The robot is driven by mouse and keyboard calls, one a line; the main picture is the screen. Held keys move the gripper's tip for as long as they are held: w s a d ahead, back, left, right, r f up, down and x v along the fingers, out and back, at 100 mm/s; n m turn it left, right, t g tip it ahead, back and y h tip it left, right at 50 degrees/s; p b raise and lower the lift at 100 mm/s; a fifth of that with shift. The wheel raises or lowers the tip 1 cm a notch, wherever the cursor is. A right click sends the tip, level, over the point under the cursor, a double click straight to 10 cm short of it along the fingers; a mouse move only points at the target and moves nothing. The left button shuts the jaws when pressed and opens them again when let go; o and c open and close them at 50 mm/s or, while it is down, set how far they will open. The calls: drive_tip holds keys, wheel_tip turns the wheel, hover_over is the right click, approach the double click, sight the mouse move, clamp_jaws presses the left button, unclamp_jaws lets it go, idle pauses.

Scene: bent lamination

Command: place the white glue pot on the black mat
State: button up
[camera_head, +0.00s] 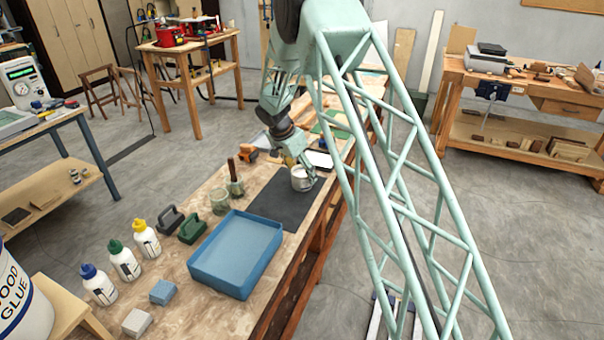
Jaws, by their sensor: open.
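The white glue pot (301,181) appears upright over the far part of the black mat (272,204), and its base seems to rest on it. My gripper (303,168) is open at the pot's rim, with its fingers pointing down. One finger shows at the pot's right side. Whether the fingers touch the pot cannot be told, and part of the rim is hidden by the gripper.
A blue tray (237,254) stands in front of the mat. A glass jar (219,201) and a brush pot (236,187) stand left of it. Several glue bottles (123,260) and blocks (163,292) are nearer. The mat's near part is clear.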

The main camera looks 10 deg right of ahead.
drive_tip(key=shift+r, duration=0.1)
drive_tip(key=p+v, duration=0.1)
drive_tip(key=v, duration=1.1)
idle(0.9)
